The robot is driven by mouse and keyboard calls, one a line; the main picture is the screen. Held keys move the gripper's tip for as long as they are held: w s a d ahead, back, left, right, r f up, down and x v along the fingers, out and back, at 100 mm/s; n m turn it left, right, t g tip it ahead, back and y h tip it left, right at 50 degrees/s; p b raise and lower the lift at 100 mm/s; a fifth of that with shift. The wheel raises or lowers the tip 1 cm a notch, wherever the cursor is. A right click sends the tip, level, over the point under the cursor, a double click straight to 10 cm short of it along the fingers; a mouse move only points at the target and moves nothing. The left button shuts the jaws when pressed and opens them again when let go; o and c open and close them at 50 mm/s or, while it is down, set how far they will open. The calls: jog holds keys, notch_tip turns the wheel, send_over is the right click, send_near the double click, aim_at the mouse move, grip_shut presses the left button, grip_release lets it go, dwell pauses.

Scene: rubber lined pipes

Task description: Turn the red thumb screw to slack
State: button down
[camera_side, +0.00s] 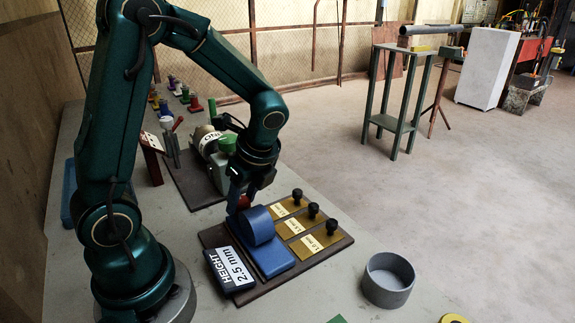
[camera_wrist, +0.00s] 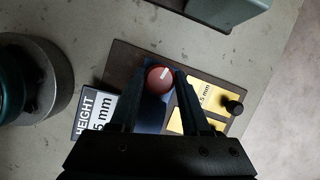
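The red thumb screw (camera_wrist: 160,79) is a round knob with a white mark pointing up and to the right in the wrist view. It sits on top of the blue gauge (camera_side: 258,226), partly hidden by my gripper in the side view, where a bit of red (camera_side: 244,201) shows. My gripper (camera_wrist: 158,76) points down over it with the fingers apart, one on each side of the knob. I see no clear contact. The height display (camera_side: 229,268) reads 2.5 mm in the side view.
A brown board (camera_side: 334,246) carries the gauge and several brass plates (camera_side: 315,238) with black knobs, close to the right of my gripper. A grey cup (camera_side: 388,280) stands at the front right. A grey-green machine (camera_side: 217,166) stands on another board behind.

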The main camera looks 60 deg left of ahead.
jog(key=shift+n, duration=0.4)
jog(key=shift+w+a+n+g+h, duration=0.1)
jog(key=shift+n+g+h, duration=0.3)
jog(key=shift+n, duration=0.9)
jog(key=shift+w+n+g+h, duration=0.15)
jog(key=shift+n+g, duration=0.45)
jog(key=shift+n, duration=0.7)
jog(key=shift+s, duration=0.1)
jog(key=shift+c, duration=1.8)
grip_release()
jog(key=v, duration=0.8)
